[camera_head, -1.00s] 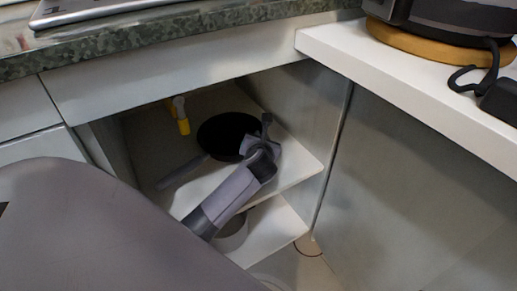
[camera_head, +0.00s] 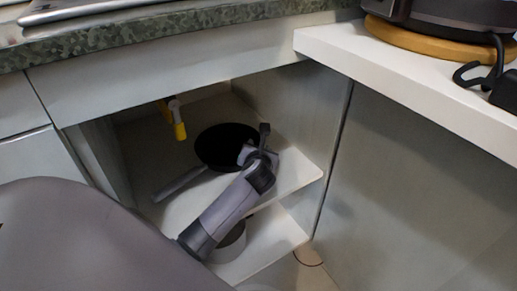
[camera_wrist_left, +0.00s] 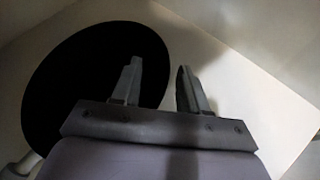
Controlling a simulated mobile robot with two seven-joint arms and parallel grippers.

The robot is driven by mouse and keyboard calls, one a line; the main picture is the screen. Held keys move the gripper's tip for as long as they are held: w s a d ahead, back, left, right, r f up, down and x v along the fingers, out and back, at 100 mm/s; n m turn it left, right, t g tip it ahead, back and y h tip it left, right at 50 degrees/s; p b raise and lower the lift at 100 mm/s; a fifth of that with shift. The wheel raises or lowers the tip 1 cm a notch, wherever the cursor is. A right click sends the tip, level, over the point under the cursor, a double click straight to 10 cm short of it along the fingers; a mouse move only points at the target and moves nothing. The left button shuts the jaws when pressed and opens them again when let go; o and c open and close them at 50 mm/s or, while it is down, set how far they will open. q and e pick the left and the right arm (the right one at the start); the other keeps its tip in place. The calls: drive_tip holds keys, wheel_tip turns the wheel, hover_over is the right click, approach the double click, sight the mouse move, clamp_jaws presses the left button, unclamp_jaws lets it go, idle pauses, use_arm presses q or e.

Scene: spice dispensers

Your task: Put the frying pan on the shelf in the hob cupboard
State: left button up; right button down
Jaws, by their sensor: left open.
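The frying pan (camera_head: 224,143), black inside with a grey handle (camera_head: 180,184), sits on the upper shelf (camera_head: 291,172) inside the open cupboard under the counter. Its handle points to the front left. My left gripper (camera_head: 264,140) is at the pan's right side. In the left wrist view, the gripper (camera_wrist_left: 157,83) is open, with one finger over the pan's dark edge (camera_wrist_left: 85,80) and the other over bare shelf. I cannot tell whether a finger touches the pan. My right gripper is not in view.
A yellow-handled pipe valve (camera_head: 179,129) hangs at the cupboard's back left. The cupboard's right wall (camera_head: 300,110) is close to my gripper. The granite counter (camera_head: 130,38) overhangs the opening.

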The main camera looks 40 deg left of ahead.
use_arm(q)
drive_tip(key=shift+s+d+r, duration=0.15)
drive_tip(key=shift+s+r, duration=0.05)
drive_tip(key=p+v, duration=0.5)
drive_tip(key=v, duration=0.5)
drive_tip(key=shift+s+d+p, duration=0.1)
drive_tip(key=shift+s+p, duration=0.05)
drive_tip(key=shift+p, duration=0.15)
drive_tip(key=shift+s+d+r, duration=0.1)
drive_tip(key=shift+s+d, duration=0.25)
drive_tip(key=shift+s, duration=0.1)
drive_tip(key=s+d+f+n+h, duration=0.3)
drive_tip(key=s+d+n+h, duration=0.2)
drive_tip(key=d+n+h, duration=0.6)
drive_tip(key=s+d+r+n+h, duration=0.2)
drive_tip(key=s+d+r+n, duration=0.1)
drive_tip(key=n, duration=0.7)
drive_tip(key=s+d+r+n+h, duration=0.1)
drive_tip(key=s+d+r+n, duration=0.2)
drive_tip(key=d+n, duration=0.3)
drive_tip(key=s+n, duration=0.1)
drive_tip(key=n, duration=0.2)
drive_tip(key=shift+s+n+t+h, duration=0.4)
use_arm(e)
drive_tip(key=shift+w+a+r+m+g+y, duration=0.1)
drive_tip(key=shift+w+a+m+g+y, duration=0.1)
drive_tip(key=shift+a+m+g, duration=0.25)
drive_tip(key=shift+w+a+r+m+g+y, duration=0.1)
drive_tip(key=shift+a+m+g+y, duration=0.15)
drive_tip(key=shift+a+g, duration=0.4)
